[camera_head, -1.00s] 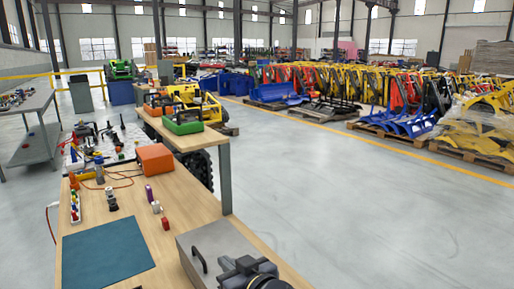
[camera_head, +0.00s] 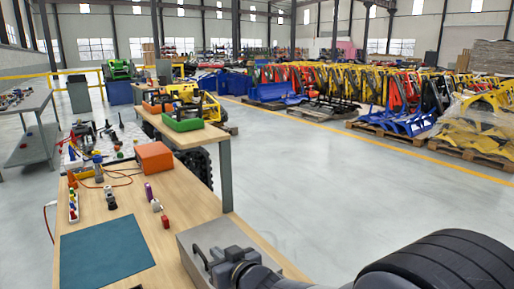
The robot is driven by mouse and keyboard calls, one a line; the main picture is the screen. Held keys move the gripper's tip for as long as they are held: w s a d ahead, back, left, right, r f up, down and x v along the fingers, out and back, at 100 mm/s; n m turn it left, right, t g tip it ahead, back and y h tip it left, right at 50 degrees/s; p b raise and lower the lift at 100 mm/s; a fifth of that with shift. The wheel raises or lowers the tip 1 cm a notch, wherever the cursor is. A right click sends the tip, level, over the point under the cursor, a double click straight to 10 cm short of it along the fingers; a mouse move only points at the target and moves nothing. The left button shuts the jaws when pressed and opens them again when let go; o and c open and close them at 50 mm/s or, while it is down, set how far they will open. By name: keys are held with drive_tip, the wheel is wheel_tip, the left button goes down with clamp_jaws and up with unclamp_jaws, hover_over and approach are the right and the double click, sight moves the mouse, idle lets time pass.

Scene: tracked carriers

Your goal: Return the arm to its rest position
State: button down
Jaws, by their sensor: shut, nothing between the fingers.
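My gripper (camera_head: 210,265) shows at the bottom of the head view, in front of a grey box at the near right end of the wooden workbench. It is dark, points left and is shut with nothing in it. The rest of the arm is cut off by the frame edge. I cannot tell whether the gripper touches the box.
The grey box (camera_head: 226,236) stands on the wooden workbench (camera_head: 185,215). A teal mat (camera_head: 105,250), an orange box (camera_head: 154,157) and small tools lie on the bench. A raised wooden shelf (camera_head: 205,135) stands behind. The grey floor (camera_head: 330,190) to the right is open.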

drive_tip(key=shift+w+d+r+m+g+y+p, duration=0.2)
drive_tip(key=shift+d+r+m+p, duration=0.3)
drive_tip(key=shift+p, duration=0.45)
drive_tip(key=shift+w+d+r+m+y+p, duration=0.15)
drive_tip(key=shift+w+r+m+p, duration=0.15)
drive_tip(key=shift+r+p, duration=0.5)
drive_tip(key=shift+w+d+r+m+g+y+p, duration=0.15)
drive_tip(key=shift+w+d+r+m+p, duration=0.2)
drive_tip(key=shift+p, duration=0.75)
drive_tip(key=w+d+r+m+p, duration=0.1)
drive_tip(key=p, duration=0.2)
drive_tip(key=w+d+r+m+y+p, duration=0.1)
drive_tip(key=d+m+p, duration=0.1)
drive_tip(key=shift+r+p, duration=0.3)
drive_tip(key=shift+p, duration=0.1)
drive_tip(key=w+d+m+y+p, duration=0.2)
drive_tip(key=w+d+m+p, duration=0.3)
drive_tip(key=d+m, duration=0.1)
drive_tip(key=shift+d+r, duration=0.4)
drive_tip(key=shift+g, duration=0.25)
